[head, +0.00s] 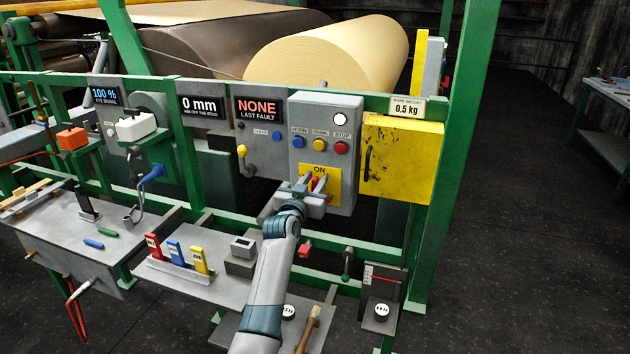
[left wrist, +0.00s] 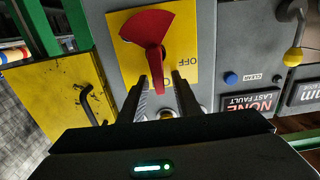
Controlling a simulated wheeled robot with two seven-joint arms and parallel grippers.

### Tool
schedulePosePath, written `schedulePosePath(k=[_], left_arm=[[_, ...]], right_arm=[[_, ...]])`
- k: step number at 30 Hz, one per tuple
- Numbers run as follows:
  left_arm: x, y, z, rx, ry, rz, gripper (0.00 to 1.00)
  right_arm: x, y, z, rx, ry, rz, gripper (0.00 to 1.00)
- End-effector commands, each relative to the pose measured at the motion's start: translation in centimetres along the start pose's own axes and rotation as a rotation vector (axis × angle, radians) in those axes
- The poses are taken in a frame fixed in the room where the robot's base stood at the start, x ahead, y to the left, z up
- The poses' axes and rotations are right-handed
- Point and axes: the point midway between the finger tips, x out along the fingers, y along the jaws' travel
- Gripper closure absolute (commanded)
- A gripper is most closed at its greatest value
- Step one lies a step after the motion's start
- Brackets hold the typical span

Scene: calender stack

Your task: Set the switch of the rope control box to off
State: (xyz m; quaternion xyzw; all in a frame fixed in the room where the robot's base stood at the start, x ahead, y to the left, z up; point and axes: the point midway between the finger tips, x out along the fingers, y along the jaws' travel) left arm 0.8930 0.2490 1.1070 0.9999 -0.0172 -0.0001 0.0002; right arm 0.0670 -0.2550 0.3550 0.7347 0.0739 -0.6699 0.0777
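The rope control box (head: 344,165) is a grey box with a yellow switch plate (head: 333,178) marked ON at its top. The red switch (head: 314,184) is partly hidden by my gripper in the head view. In the left wrist view, the red switch (left wrist: 147,27) points its narrow end toward the plate edge at the ON mark, which is mostly hidden. OFF is printed on the plate's right side there. My left gripper (head: 310,187) is at the switch; its two fingers (left wrist: 161,78) stand apart on either side of the narrow end. My right gripper is not in view.
Blue, yellow and red buttons (head: 319,145) and a white lamp (head: 340,119) sit above the plate. A yellow box (head: 402,160) adjoins on the right. A fault panel (head: 258,125) with a yellow-knobbed lever (head: 242,151) is on the left. A grey shelf (head: 208,290) lies below.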

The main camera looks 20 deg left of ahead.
Motion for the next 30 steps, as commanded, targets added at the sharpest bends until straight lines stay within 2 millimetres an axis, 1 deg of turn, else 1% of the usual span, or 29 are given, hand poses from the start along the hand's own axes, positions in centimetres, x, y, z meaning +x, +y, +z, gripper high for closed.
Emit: schedulePosePath(k=[1, 2, 3, 4, 17, 23, 30], left_arm=[[0.0, 0.0, 0.0, 0.0, 0.0, 0.0, 0.77], [0.0, 0.0, 0.0, 0.0, 0.0, 0.0, 0.84], [0.0, 0.0, 0.0, 0.0, 0.0, 0.0, 0.94], [0.0, 0.0, 0.0, 0.0, 0.0, 0.0, 1.0], [0.0, -0.1, 0.0, -0.031, 0.0, 0.0, 1.0], [0.0, -0.5, 0.0, -0.112, -0.001, -0.001, 1.0], [0.0, -1.2, 0.1, -0.286, 0.0, -0.001, 1.0]], right_arm=[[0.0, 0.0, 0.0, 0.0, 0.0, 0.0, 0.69], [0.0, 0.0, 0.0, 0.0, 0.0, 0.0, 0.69], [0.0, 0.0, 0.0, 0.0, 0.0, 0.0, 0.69], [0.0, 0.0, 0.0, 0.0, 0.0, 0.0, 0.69], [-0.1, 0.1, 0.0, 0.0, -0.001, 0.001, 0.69], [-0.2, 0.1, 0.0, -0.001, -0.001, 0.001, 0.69], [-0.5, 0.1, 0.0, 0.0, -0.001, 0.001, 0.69]])
